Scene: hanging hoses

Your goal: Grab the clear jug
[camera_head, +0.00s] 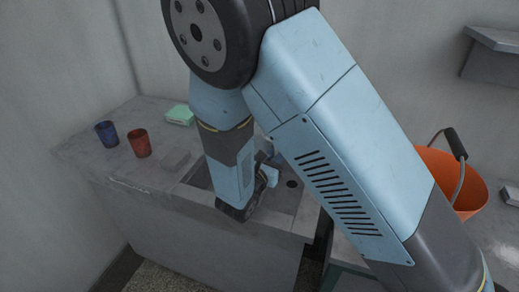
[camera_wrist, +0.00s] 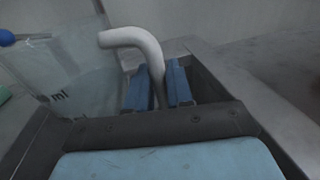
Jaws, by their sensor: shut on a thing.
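The clear jug (camera_wrist: 75,75) shows at the left of the wrist view, see-through, with dark "ml" markings on its wall. Its thick, pale curved handle (camera_wrist: 135,38) comes down between the two blue fingers. My gripper (camera_wrist: 160,75) is shut on this handle. The jug looks tilted in the wrist view, and its base is hidden. In the head view my arm covers most of the gripper and the jug, over the sink (camera_head: 198,174).
A blue cup (camera_head: 107,134), a red cup (camera_head: 139,143) and a green sponge-like block (camera_head: 180,115) are on the counter (camera_head: 85,150). An orange bucket (camera_head: 470,190) stands at the right. The wall is close behind the counter.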

